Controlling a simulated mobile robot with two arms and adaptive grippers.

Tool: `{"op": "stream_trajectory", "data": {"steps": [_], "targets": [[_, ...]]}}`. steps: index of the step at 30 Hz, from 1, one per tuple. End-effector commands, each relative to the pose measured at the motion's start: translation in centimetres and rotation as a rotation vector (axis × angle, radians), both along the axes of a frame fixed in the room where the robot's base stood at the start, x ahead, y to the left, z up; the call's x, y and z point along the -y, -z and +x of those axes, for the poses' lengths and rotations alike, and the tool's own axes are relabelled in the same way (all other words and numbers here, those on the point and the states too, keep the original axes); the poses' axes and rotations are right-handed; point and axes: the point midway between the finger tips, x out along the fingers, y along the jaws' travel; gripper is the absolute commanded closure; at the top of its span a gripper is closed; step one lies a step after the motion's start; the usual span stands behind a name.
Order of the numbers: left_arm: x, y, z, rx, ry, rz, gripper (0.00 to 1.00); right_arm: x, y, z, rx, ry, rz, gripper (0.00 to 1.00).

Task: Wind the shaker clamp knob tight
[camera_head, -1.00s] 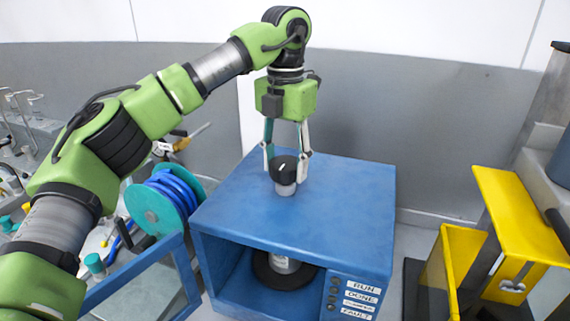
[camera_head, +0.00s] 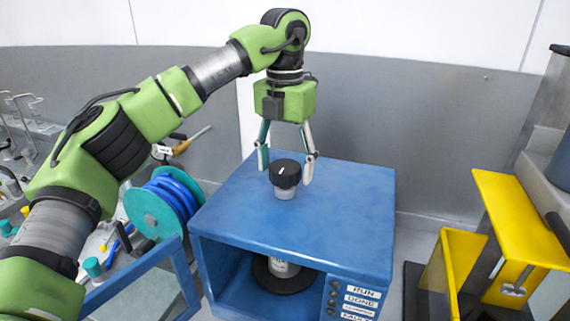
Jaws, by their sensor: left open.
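The shaker clamp knob (camera_head: 285,174) is black with a white mark and stands on a grey collar on top of the blue shaker box (camera_head: 345,210). My left gripper (camera_head: 285,168) points down over the knob from above and behind. Its two fingers are spread apart, one on each side of the knob, with visible gaps. A can (camera_head: 283,267) sits on a dark round plate inside the box's open front. My right gripper is not in view.
The box's framed door (camera_head: 140,290) stands open at the lower left. A teal reel with blue hose (camera_head: 150,212) is beside the box. A yellow bracket (camera_head: 515,215) stands at the right. Labelled buttons (camera_head: 335,293) are on the front.

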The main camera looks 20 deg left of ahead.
Motion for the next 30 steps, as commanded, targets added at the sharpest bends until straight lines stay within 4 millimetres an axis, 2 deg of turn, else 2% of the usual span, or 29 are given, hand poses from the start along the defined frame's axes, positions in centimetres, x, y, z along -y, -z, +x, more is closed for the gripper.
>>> {"op": "stream_trajectory", "data": {"steps": [4, 8, 13, 21, 30], "targets": [[0.0, -0.2, 0.0, -0.002, 0.002, 0.000, 0.38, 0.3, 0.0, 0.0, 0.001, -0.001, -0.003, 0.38], [0.1, -1.8, 0.0, 0.000, 0.002, 0.000, 0.38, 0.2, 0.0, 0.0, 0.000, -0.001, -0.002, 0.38], [0.1, -5.5, 0.0, 0.004, -0.001, 0.001, 0.38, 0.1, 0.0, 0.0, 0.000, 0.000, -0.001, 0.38], [0.0, -10.1, 0.0, 0.004, -0.003, 0.002, 0.38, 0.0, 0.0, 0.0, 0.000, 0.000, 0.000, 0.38], [0.0, -11.9, 0.0, 0.000, -0.001, 0.001, 0.38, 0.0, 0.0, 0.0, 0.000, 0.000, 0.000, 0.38]]}}
